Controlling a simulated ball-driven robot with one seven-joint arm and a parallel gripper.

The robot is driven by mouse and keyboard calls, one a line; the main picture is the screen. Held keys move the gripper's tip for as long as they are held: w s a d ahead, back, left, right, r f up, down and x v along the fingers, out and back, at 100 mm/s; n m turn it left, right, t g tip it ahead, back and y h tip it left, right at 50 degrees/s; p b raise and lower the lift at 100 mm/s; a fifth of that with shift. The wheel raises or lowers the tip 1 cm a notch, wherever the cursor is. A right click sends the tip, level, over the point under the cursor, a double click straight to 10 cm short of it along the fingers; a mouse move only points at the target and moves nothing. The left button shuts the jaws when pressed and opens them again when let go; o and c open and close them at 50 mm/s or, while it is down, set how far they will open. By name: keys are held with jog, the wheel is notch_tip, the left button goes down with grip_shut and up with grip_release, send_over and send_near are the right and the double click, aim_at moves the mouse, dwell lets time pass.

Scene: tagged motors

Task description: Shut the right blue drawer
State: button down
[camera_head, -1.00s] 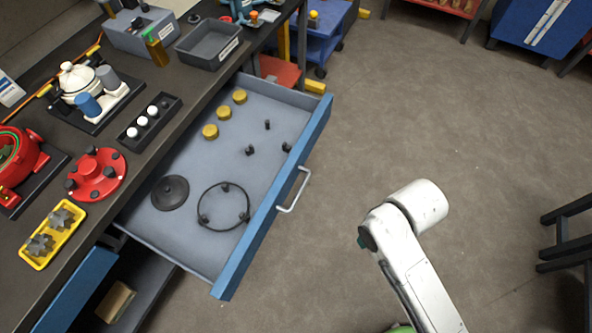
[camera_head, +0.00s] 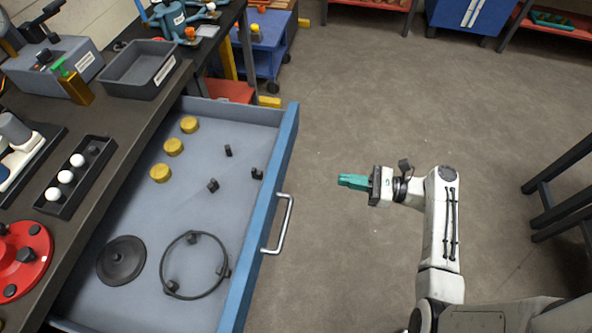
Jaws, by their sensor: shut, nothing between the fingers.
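The blue drawer (camera_head: 269,186) is pulled far out from under the dark workbench. Its front panel faces right and carries a pale metal bar handle (camera_head: 285,222). Inside lie several yellow round parts, small black pieces, a black disc (camera_head: 121,260) and a black ring (camera_head: 196,264) with clips. My gripper (camera_head: 342,181) has teal fingers, is shut and empty, and points left toward the drawer front. It is to the right of the handle, clearly apart from it.
The workbench (camera_head: 118,127) on the left holds a grey bin (camera_head: 143,68), a black tray with white balls and a red flanged part (camera_head: 22,256). A blue cart (camera_head: 262,42) stands beyond the drawer. Open floor lies right of the drawer; a dark stool (camera_head: 560,190) is at the right edge.

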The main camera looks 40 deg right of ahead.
aim_at(284, 169)
jog(key=p+x, duration=0.1)
jog(key=x, duration=1.3)
jog(key=shift+p, duration=0.4)
jog(key=shift+w+a, duration=0.4)
jog(key=shift+w, duration=0.1)
jog(key=b+x, duration=1)
jog(key=x, duration=2.2)
jog(key=shift+w+a+f, duration=0.2)
jog(key=shift+w+a, duration=0.05)
jog(key=shift+w, duration=0.05)
jog(key=shift+w+a+b, duration=0.15)
jog(key=shift+w+b, duration=0.05)
jog(key=shift+b, duration=0.1)
jog(key=shift+w+r, duration=0.15)
jog(key=shift+r, duration=0.15)
